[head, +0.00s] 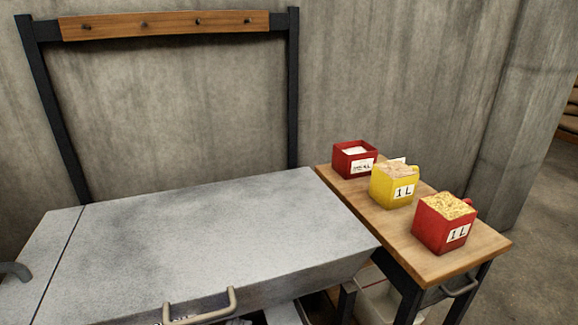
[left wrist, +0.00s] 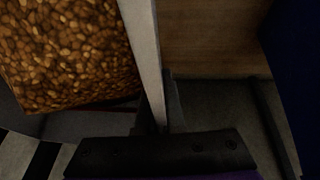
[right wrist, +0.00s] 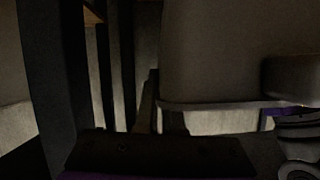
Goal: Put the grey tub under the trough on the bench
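A pale grey-white tub-like container (head: 376,303) shows partly under the small wooden table in the head view; most of it is hidden. A large grey smooth-walled body with a rounded lower edge (right wrist: 215,55) fills the upper right of the right wrist view; I cannot tell if it is the tub. My right gripper (right wrist: 148,112) is dark against it. In the left wrist view a pale upright strip (left wrist: 145,50) runs down to my left gripper (left wrist: 160,115), with grain (left wrist: 70,55) at its left. I cannot tell whether the fingers press on it. Neither gripper shows in the head view.
A broad grey metal top (head: 200,245) with a handle (head: 200,308) fills the front left. The wooden table (head: 475,245) carries a small red box (head: 350,162), a yellow grain box (head: 392,188) and a red grain box (head: 440,225). Floor is clear at far right.

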